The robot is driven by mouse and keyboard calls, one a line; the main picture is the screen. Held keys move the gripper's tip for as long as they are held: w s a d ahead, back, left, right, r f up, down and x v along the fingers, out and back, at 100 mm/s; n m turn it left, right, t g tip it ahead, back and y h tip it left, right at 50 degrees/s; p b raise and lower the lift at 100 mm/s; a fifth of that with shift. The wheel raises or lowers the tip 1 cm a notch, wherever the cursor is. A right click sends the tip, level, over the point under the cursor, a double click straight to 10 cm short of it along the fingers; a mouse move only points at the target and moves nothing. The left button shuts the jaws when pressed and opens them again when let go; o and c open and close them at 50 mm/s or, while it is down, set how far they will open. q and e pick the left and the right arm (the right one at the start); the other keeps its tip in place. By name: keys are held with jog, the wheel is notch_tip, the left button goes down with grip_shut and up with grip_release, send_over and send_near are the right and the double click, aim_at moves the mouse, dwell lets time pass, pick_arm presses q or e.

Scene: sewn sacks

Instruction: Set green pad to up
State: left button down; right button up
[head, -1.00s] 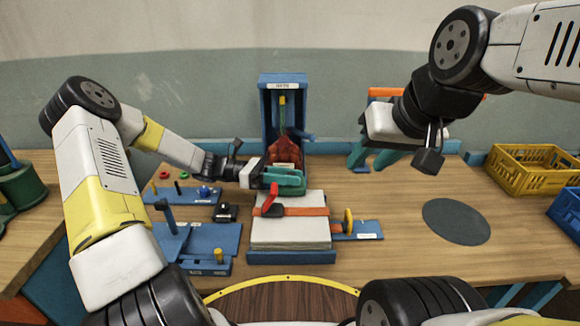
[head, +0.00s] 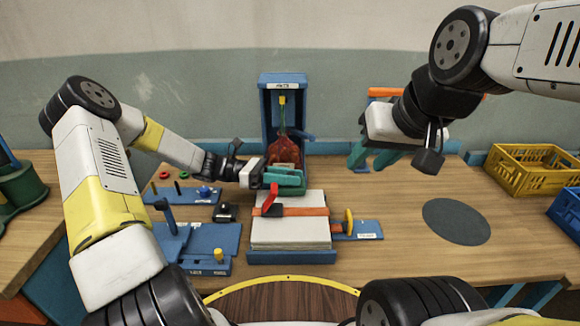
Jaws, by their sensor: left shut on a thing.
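My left gripper (head: 285,179) is shut at the front foot of the tall blue stand (head: 268,115), just behind the stack of white sacks. A green piece (head: 290,190), seemingly the green pad, shows at its teal fingertips; the fingers hide most of it, so its setting cannot be read. Behind the fingers, inside the stand, is a glossy red rounded body (head: 284,152) under a green stem with a yellow top (head: 282,100). My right gripper (head: 370,156) hangs open and empty to the right of the stand, with teal fingers apart.
A stack of white sacks (head: 290,232) with an orange strap (head: 305,211) and a red lever (head: 270,197) lies in front. Blue fixtures (head: 212,243) stand at left. Yellow crate (head: 535,168) and grey disc (head: 456,221) are at right, with bare table between.

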pick_arm(q)
jog(key=shift+w, duration=0.1)
dwell(0.7)
jog(key=n, duration=0.2)
jog(key=w+r+n, duration=0.1)
jog(key=shift+w+n+h, duration=0.25)
jog(key=shift+n+h, duration=0.15)
jog(key=w+n, duration=0.1)
jog(key=n, duration=0.3)
jog(key=shift+w+r+h, duration=0.15)
jog(key=shift+w+h, duration=0.25)
jog(key=shift+w+f+n+t+h, duration=0.15)
jog(key=shift+w+n+t, duration=0.3)
jog(key=shift+n, duration=0.8)
jog(key=shift+w+f+n+t+h, duration=0.15)
jog(key=shift+w+n, duration=0.45)
jog(key=shift+n, duration=0.7)
jog(key=shift+w+f+n+t+h, duration=0.1)
jog(key=shift+w+n+t, duration=0.35)
jog(key=shift+n, duration=0.8)
jog(key=shift+w, duration=0.1)
jog(key=c, duration=1.2)
grip_release()
jog(key=shift+o, duration=0.2)
